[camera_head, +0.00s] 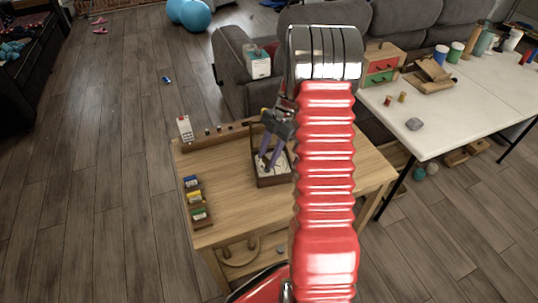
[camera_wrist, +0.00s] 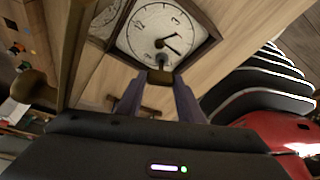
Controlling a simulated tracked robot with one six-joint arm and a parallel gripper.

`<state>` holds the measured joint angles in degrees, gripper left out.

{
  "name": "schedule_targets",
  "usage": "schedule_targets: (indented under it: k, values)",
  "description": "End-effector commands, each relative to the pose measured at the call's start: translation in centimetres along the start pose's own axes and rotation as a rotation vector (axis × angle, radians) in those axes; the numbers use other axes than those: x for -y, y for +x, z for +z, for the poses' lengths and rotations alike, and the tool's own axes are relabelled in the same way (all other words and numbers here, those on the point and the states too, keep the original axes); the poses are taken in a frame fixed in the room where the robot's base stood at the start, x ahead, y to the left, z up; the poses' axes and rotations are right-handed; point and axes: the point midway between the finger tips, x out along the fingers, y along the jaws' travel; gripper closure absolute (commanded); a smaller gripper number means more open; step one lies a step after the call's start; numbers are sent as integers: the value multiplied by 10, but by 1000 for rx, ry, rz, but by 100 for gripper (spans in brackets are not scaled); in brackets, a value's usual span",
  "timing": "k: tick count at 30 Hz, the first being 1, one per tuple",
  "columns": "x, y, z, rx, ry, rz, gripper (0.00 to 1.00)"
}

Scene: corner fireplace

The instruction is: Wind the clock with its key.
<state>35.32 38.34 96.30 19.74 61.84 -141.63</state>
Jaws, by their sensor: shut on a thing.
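The clock (camera_head: 273,182) stands on the wooden table, a dark wooden case with a white face. In the wrist view its face (camera_wrist: 146,27) shows black hands and numerals near the top centre. My gripper (camera_head: 267,163) is in front of the clock, with its purple-grey fingers pointing down at it. The key lies between the fingertips, with a dark tip at the lower part of the face. I cannot tell how deep the key sits in the face.
The wooden table (camera_head: 232,220) carries small coloured boxes (camera_head: 195,197) at its left edge and a white card-like item (camera_head: 185,128) at its back left corner. A white table (camera_head: 455,115) with cups and blocks stands right. A grey sofa (camera_head: 240,75) is behind. The front left tabletop is clear.

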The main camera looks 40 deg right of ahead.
Motion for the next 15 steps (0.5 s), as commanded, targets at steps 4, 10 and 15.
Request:
schedule_targets:
  k: [4,10,15]
  values:
    - [-2,0,0,0,-138,-58,84]
    - [-3,0,0,0,-280,-118,84]
    - [-2,-1,1,0,-312,-131,84]
